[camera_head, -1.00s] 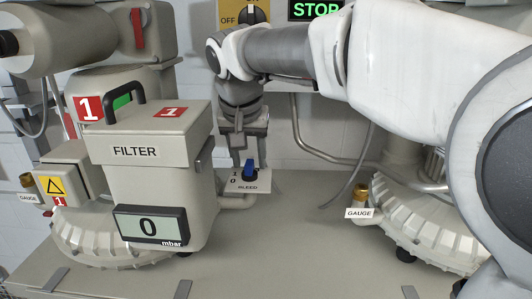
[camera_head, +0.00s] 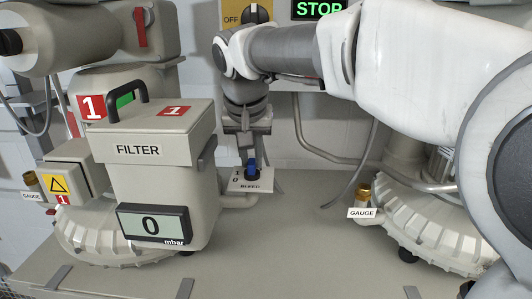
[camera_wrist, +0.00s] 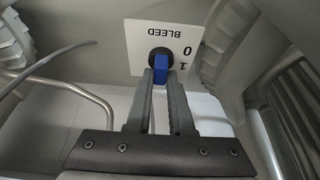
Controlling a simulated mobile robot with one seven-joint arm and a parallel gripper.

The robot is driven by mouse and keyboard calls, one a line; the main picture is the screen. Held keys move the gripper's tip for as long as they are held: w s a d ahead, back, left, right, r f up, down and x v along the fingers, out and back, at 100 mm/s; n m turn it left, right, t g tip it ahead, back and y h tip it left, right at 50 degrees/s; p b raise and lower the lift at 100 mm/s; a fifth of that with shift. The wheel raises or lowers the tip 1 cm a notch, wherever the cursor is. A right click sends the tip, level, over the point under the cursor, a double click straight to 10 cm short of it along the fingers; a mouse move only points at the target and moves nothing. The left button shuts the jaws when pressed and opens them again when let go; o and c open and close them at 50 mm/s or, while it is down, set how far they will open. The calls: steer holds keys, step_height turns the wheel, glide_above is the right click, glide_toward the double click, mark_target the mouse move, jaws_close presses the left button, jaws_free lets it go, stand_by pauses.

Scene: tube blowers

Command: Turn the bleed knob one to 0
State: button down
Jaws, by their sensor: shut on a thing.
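The bleed knob has a blue handle (camera_head: 252,167) on a black base, on a small white plate (camera_head: 264,181) marked BLEED, 1 and 0, beside the filter unit. In the wrist view the blue handle (camera_wrist: 161,69) stands between the fingertips of my gripper (camera_wrist: 161,78), and the plate (camera_wrist: 140,35) appears upside down. My gripper is shut on the handle, one finger on each side. The handle runs roughly up and down in the wrist view, and its exact setting is hard to tell. In the head view my gripper (camera_head: 248,158) comes from behind and above the knob.
The filter box (camera_head: 150,185) with its 0 mbar display (camera_head: 152,225) stands close left of the knob. A gauge fitting (camera_head: 362,203) is to the right. The bench middle (camera_head: 285,240) is clear.

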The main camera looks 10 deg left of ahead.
steer(key=n+y, duration=0.1)
steer(key=n, duration=0.2)
steer(key=n+y, duration=0.1)
steer(key=n, duration=0.2)
steer(key=shift+d+n+g, duration=0.1)
steer(key=shift+n+g, duration=0.2)
steer(key=shift+g, duration=0.1)
steer(key=n+g+y, duration=0.1)
steer(key=n, duration=0.2)
steer(key=n+g+p, duration=0.1)
steer(key=n, duration=0.2)
steer(key=shift+w+n+y, duration=0.1)
steer(key=shift+n+y, duration=0.2)
steer(key=shift+y, duration=0.1)
steer(key=c, duration=0.8)
jaws_free()
steer(key=v, duration=1.7)
steer(key=shift+w+r+p, duration=0.15)
steer(key=shift+r+p, duration=0.05)
steer(key=shift+p, duration=0.2)
steer(key=shift+d+f, duration=0.1)
